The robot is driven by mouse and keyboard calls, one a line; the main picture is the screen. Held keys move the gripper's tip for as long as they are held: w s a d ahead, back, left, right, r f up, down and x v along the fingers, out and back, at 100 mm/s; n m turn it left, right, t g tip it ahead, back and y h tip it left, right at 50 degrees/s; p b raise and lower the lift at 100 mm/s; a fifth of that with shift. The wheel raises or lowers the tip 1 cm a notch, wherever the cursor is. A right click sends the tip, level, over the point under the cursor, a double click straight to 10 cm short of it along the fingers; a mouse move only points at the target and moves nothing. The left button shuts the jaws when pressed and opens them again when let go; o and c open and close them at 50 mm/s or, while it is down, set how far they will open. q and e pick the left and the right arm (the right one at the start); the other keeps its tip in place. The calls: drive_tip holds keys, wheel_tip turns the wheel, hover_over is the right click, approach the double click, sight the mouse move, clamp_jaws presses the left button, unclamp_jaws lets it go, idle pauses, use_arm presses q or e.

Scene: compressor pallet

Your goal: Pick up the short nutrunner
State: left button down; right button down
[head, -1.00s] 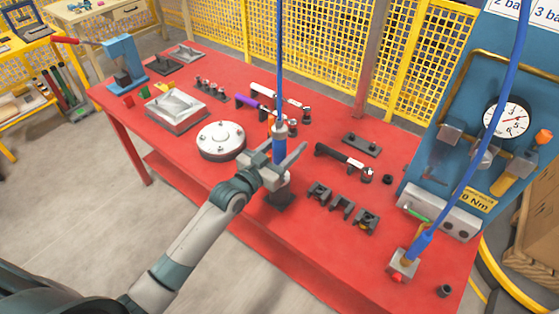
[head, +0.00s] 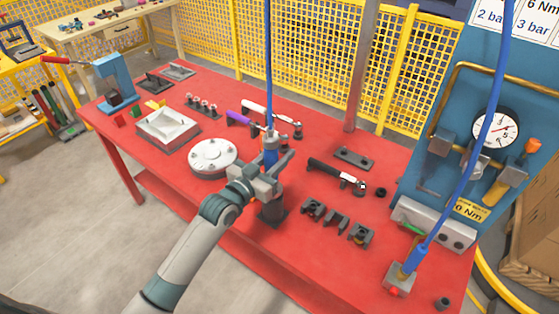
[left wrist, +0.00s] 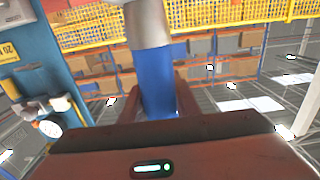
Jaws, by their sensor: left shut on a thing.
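The nutrunner (head: 270,154) is an upright tool with a blue and grey body, hanging on a blue hose. It stands over a dark stand (head: 272,213) near the table's front edge. My left gripper (head: 272,172) is shut around its body. In the left wrist view the blue and grey body (left wrist: 155,75) stands between the two fingers. Its lower end is partly hidden by the gripper, and I cannot tell whether it is clear of the stand. A second blue tool (head: 414,258) on a hose stands in a block at the right. My right gripper is not in view.
The red table (head: 310,265) holds a round white flange (head: 213,157) left of the gripper. Several black clamps (head: 336,219) and a black-handled wrench (head: 335,174) lie to the right. A blue panel with a gauge (head: 495,128) stands at far right.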

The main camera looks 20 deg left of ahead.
use_arm(q)
wheel_tip(320, 180, up, 16)
drive_tip(key=b, duration=0.3)
idle(0.8)
